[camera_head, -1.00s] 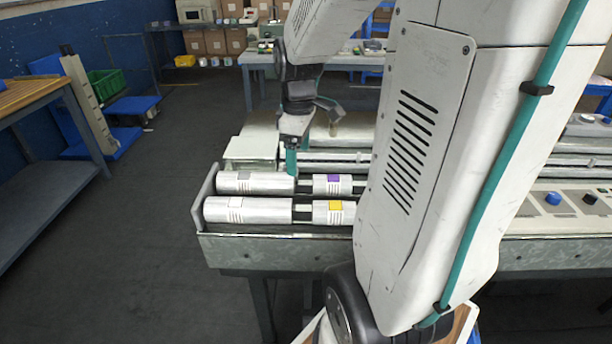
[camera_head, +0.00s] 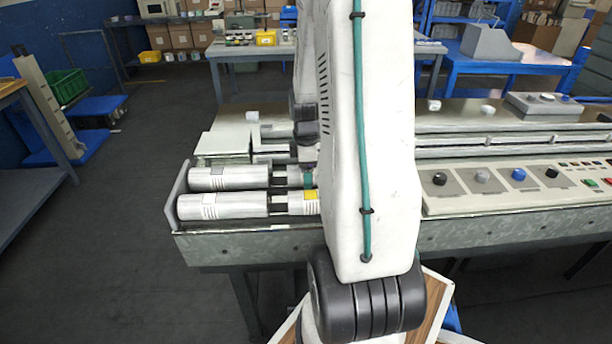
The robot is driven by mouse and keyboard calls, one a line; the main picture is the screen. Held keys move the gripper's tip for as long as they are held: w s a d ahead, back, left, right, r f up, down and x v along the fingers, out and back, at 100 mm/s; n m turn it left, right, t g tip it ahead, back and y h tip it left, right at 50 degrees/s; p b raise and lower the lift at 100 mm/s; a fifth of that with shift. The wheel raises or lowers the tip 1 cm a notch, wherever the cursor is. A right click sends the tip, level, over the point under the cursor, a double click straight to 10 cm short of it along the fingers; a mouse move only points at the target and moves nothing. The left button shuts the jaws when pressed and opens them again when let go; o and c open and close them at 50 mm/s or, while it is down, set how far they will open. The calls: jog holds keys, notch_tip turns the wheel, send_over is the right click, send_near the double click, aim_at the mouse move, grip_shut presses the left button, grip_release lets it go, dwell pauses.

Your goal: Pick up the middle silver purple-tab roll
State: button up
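The silver purple-tab roll (camera_head: 292,174) lies in the back row of the wrapper's tray, to the right of a longer silver roll. Its left end shows; its purple tab and right part are hidden behind my gripper and arm. My gripper (camera_head: 308,179) points down at this roll, its teal fingertip overlapping the roll where the purple tab was seen earlier. Whether it touches the roll and how far its fingers are apart cannot be told. In the front row, a silver yellow-tab roll (camera_head: 296,203) lies just nearer, partly behind my arm.
Two longer silver rolls, back (camera_head: 232,178) and front (camera_head: 225,206), lie at the left end of the tray (camera_head: 180,185). A control panel with knobs (camera_head: 500,187) is right of my arm. A pale green box (camera_head: 222,143) stands behind the rolls. Open floor lies left.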

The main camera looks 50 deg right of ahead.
jog(key=shift+f, duration=0.4)
jog(key=shift+r, duration=0.1)
jog(key=c, duration=1.3)
